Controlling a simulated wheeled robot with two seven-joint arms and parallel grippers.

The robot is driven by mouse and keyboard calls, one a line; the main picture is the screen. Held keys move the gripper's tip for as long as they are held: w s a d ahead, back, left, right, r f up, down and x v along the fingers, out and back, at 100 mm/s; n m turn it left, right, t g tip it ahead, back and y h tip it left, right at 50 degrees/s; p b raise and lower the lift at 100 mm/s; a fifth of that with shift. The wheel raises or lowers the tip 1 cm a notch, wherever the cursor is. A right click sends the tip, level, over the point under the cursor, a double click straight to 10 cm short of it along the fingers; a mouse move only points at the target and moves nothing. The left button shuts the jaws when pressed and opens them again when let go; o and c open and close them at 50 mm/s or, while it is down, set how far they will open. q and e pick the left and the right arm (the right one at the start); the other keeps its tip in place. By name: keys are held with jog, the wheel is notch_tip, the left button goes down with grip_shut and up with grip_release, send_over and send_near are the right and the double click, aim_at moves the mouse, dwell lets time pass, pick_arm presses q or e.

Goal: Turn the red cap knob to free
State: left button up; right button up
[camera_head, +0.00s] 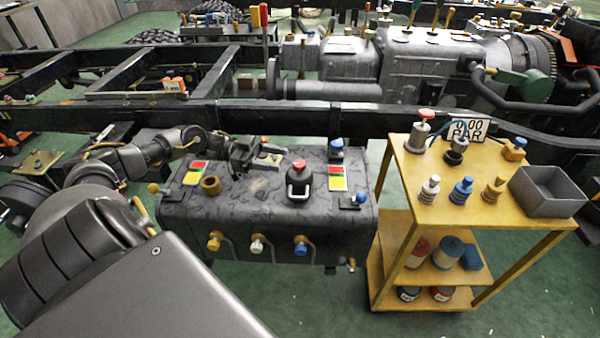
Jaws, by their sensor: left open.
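A red cap knob (300,168) stands on a dark base with a pale U-shaped part, on top of the black box-shaped tank (255,212). A red and yellow-green label (337,178) lies just right of it. My left gripper (268,158) comes in from the left over the tank's back edge. It is open and empty, a little left of and behind the knob, apart from it. Its fingertips are small in the picture. Another red-capped fitting (424,121) stands on the yellow cart (455,205). My right gripper is not in view.
A second label (195,173), a brass ring (210,185) and a blue-capped fitting (336,150) are also on the tank. The black chassis rail (290,117) runs behind it. The cart at right carries several fittings and a grey bin (549,190).

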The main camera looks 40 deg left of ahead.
aim_at(300, 163)
pick_arm(q)
jog(key=x, duration=0.7)
jog(key=shift+d+f, duration=0.25)
jog(key=shift+f, duration=0.15)
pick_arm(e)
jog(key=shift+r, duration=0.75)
pick_arm(q)
jog(key=c, duration=1)
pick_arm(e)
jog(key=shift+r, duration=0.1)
